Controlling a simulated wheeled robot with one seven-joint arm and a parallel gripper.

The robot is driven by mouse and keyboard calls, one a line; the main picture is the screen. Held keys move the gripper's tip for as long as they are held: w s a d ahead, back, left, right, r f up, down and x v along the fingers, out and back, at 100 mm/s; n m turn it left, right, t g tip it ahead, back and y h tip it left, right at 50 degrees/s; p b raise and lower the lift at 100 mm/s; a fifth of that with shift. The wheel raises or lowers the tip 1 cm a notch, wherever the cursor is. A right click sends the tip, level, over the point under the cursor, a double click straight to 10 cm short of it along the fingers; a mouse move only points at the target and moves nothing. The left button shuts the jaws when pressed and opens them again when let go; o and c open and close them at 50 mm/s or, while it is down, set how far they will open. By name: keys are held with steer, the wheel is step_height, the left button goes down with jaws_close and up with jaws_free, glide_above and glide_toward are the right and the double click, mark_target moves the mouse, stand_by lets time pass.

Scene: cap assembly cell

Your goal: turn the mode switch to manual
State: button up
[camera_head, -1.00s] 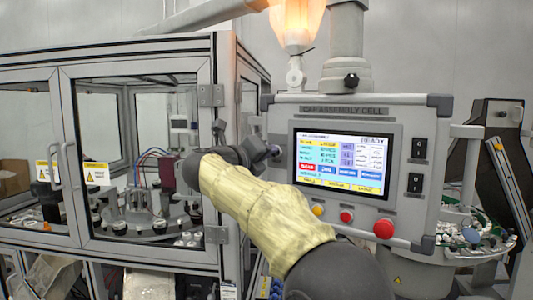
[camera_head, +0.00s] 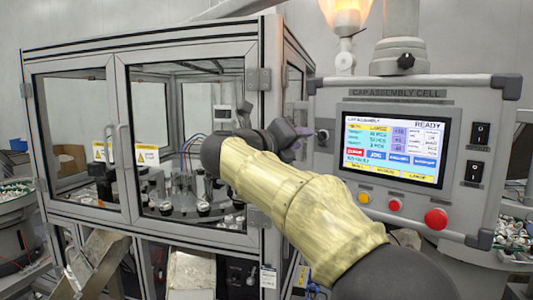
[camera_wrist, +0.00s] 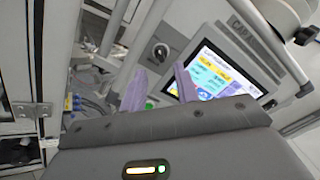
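The control panel (camera_head: 330,95), labelled CAP ASSEMBLY CELL, stands right of the glass enclosure. A small round dark knob with a light rim (camera_head: 323,135) sits left of its screen and looks like the mode switch. It also shows in the wrist view as a round knob (camera_wrist: 161,52) on a grey plate; its setting is too small to read. My gripper (camera_head: 303,139) is just left of the knob in the head view. In the wrist view its two purple fingers (camera_wrist: 159,84) are apart with nothing between them, and the knob appears beyond them, not touched.
The lit screen (camera_head: 392,147) reads READY. Yellow (camera_head: 364,198), smaller red (camera_head: 394,205) and large red (camera_head: 436,219) buttons sit below it. Two black rocker switches (camera_head: 477,152) are at right. The framed glass enclosure (camera_head: 190,60) stands close to the left of my arm.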

steer(key=b+v, duration=0.2)
steer(key=v, duration=0.9)
steer(key=shift+w, duration=0.1)
